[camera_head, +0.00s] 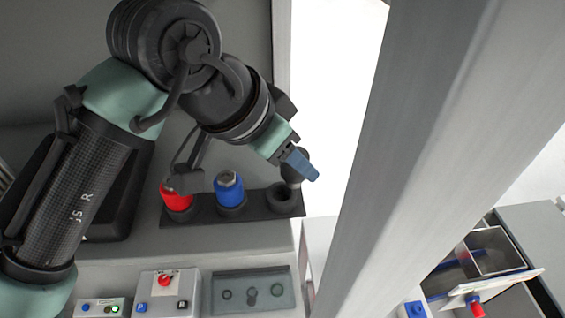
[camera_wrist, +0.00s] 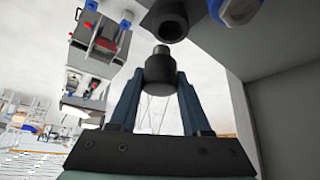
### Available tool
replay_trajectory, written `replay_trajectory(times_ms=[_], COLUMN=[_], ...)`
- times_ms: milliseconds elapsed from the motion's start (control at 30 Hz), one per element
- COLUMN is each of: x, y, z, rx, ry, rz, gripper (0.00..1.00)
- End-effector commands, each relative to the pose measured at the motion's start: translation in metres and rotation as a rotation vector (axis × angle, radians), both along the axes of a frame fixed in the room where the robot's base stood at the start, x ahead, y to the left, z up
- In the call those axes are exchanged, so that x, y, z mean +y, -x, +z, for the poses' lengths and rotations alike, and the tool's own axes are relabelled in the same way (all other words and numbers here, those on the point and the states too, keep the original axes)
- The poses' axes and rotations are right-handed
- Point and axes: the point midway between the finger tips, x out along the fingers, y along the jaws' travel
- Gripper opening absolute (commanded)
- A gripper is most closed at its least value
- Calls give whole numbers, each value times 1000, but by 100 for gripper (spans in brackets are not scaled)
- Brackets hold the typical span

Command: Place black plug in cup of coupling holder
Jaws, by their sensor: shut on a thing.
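My gripper (camera_head: 300,166), with blue fingers, is shut on the black plug (camera_head: 293,177) above the right end of the coupling holder (camera_head: 258,209). In the wrist view the black plug (camera_wrist: 158,93) sits between the two fingers (camera_wrist: 158,75), its narrower grey tip pointing at the dark cup (camera_wrist: 166,22). A gap shows between tip and cup. In the head view the empty-looking cup (camera_head: 283,198) is the rightmost of the dark holder strip, just below the plug. The fingers partly hide the plug there.
A red plug (camera_head: 176,199) and a blue plug (camera_head: 229,190) stand in the holder's other cups, left of the empty one. Control boxes (camera_head: 167,293) and a grey panel (camera_head: 253,291) lie in front. A large grey post (camera_head: 430,130) rises on the right.

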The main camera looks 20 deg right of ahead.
Motion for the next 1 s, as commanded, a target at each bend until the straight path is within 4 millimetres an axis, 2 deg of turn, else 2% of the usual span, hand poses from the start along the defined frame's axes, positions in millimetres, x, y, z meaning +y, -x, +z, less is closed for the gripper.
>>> replay_trajectory(times_ms=[67,200,500,900,933,1000], x=[10,16,16,15,15,15], y=[-2,-3,-3,-3,-3,-3], z=[1,-2,-33,-41,-39,-39], rx=[2,2,1,0,0,0], ry=[1,2,2,2,1,1], rz=[3,0,1,-1,0,0], gripper=[0,0,0,0,53,66])
